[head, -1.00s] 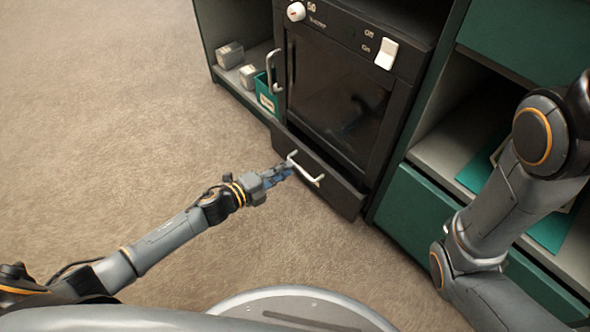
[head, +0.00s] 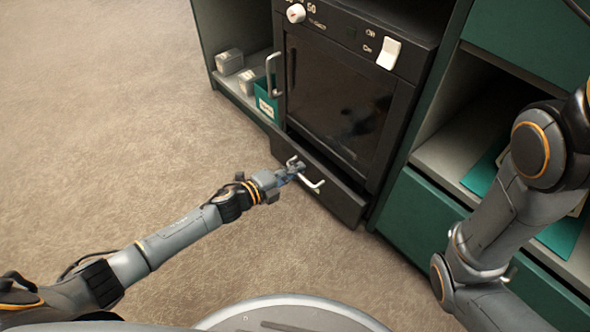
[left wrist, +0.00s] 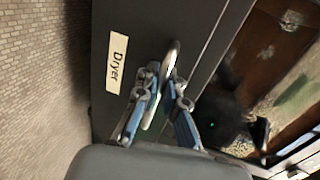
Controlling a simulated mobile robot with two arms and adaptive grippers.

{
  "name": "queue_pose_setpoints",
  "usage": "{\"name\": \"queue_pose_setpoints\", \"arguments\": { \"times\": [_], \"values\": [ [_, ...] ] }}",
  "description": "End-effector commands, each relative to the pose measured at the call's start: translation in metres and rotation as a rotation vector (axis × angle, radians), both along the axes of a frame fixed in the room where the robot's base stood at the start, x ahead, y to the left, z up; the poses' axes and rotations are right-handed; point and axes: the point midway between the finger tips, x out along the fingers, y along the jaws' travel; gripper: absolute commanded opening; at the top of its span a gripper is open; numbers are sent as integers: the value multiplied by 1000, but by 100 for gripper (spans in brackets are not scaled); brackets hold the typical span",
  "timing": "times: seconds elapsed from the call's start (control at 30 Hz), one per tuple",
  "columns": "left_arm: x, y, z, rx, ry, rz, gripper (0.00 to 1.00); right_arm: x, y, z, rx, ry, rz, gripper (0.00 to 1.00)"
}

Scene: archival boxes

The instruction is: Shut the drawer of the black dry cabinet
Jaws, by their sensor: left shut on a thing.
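The black dry cabinet (head: 335,95) stands in the shelf unit, with its glass door shut. Its low black drawer (head: 342,203) stands out a little from the cabinet front. The drawer has a pale bar handle (head: 316,185). My left gripper (head: 296,168) is shut on the handle near its left end. In the left wrist view, the blue-padded fingers (left wrist: 164,88) are on either side of the handle (left wrist: 172,52), beside a "Dryer" label (left wrist: 116,62) on the drawer front. My right gripper is out of view.
Left of the cabinet, an open shelf holds small grey boxes (head: 229,62) and a green box (head: 265,103). Green drawers (head: 425,215) and an open shelf lie to the right. The carpet (head: 130,130) in front is clear.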

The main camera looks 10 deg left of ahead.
Motion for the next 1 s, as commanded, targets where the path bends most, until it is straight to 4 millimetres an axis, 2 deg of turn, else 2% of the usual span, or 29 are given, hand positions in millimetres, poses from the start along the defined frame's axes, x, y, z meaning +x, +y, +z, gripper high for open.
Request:
{"name": "queue_pose_setpoints", "arguments": {
  "times": [0.07, 0.33, 0.63, 0.7, 1.0],
  "values": [
    [2, -2, 0, 0, 0, 0, 0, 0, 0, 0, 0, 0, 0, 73],
    [33, -25, 0, 0, -2, 1, 0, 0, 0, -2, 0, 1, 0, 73],
    [35, -28, 0, 1, 1, 0, 0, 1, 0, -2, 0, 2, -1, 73],
    [35, -28, 0, 1, 1, 0, 16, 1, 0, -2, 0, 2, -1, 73],
    [35, -27, 0, 0, 0, 0, 17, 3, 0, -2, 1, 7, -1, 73]
  ]
}}
